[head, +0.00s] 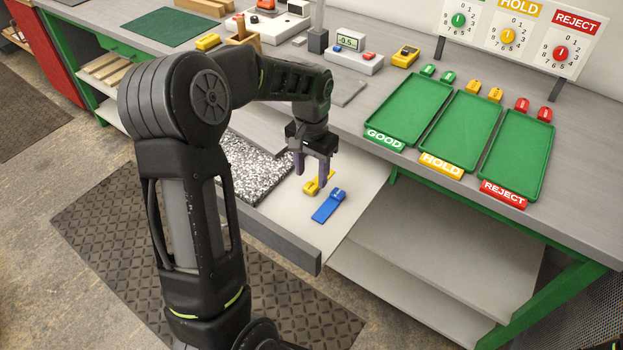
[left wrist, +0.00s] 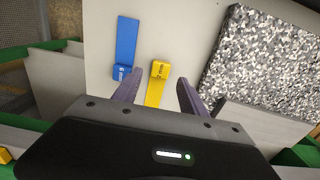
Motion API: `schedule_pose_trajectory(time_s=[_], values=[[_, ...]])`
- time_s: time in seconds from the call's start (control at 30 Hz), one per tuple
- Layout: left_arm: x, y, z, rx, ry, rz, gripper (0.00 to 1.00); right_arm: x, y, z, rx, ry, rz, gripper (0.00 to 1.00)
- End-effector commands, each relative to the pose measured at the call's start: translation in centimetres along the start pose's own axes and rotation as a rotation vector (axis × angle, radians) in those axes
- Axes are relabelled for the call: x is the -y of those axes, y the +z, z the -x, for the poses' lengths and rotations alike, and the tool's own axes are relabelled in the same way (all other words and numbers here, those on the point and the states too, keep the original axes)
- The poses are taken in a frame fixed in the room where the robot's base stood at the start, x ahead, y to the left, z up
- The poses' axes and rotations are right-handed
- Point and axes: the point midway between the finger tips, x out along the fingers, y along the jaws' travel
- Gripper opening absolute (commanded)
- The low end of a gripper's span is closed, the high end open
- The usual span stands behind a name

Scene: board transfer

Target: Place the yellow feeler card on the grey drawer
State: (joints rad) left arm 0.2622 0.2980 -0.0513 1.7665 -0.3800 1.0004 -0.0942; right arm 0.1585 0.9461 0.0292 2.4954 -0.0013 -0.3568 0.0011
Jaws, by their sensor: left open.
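The yellow feeler card (head: 312,187) lies flat on the light grey floor of the open grey drawer (head: 285,240). In the left wrist view the yellow card (left wrist: 159,72) has a raised block at one end, and its strip runs back between my fingers. My left gripper (head: 313,178) points down at the card in the head view. In the left wrist view its purple fingers (left wrist: 158,96) are open, one on each side of the strip. I cannot tell whether they touch it. My right gripper is not in view.
A blue card (head: 328,205) lies beside the yellow one. A speckled foam slab (head: 250,168) fills the drawer's left part. Green trays marked GOOD (head: 411,108), HOLD (head: 460,130) and REJECT (head: 517,152) stand on the bench. A gauge reading -0.5 (head: 350,41) stands behind.

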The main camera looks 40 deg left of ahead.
Motion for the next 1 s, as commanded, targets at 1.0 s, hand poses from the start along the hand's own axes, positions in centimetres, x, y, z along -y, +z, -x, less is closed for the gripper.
schedule_pose_trajectory(time_s=[1.0], values=[[0.0,0.0,8.7,0.000,0.000,0.000,0.50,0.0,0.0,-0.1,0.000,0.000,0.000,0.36]])
